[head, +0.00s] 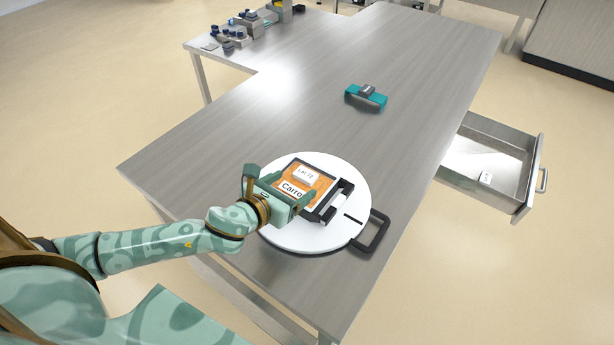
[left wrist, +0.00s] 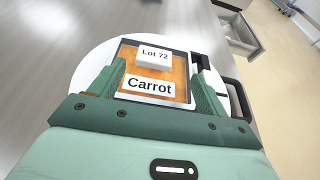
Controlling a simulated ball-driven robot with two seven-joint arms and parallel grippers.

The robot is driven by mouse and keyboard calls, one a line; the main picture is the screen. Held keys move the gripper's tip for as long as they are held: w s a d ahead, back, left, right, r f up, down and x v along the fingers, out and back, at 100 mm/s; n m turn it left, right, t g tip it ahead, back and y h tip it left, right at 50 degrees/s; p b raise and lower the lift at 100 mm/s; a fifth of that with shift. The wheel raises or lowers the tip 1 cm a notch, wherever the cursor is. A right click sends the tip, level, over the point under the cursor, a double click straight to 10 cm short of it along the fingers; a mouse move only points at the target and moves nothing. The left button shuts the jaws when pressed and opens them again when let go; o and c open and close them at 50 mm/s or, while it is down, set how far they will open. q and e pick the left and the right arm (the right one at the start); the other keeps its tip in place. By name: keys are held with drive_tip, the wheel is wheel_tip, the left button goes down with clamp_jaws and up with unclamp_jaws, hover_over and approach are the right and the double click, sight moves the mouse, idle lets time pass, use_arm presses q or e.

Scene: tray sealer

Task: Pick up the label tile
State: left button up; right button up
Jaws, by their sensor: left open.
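A small white tile reading "Lot 72" (head: 305,175) lies on the far part of an orange-topped tray with a dark rim; the tile also shows in the left wrist view (left wrist: 154,56). A white "Carrot" label (left wrist: 150,86) is on the tray's near part. The tray sits on a round white plate (head: 345,168). My left gripper (head: 281,186) is open above the tray's near side. In the left wrist view its fingers stand left and right of the tile, with nothing held. I cannot tell its exact height. My right gripper is not in view.
A black handle (head: 372,232) sticks out at the plate's right. A teal stand with a grey block (head: 367,92) is farther along the table. An open drawer (head: 490,160) at right holds a small white tile (head: 485,178). Several dark items (head: 235,35) stand far left.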

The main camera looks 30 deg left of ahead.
sight(305, 175)
use_arm(q)
drive_tip(key=shift+w+f, duration=0.2)
drive_tip(key=shift+w, duration=0.4)
drive_tip(key=x, duration=0.1)
drive_tip(key=b+x, duration=0.1)
drive_tip(key=x, duration=0.2)
drive_tip(key=shift+w+a+f+b, duration=0.15)
drive_tip(key=shift+w+a+b, duration=0.1)
drive_tip(key=shift+w+b, duration=0.1)
drive_tip(key=shift+s, duration=0.1)
drive_tip(key=c, duration=1)
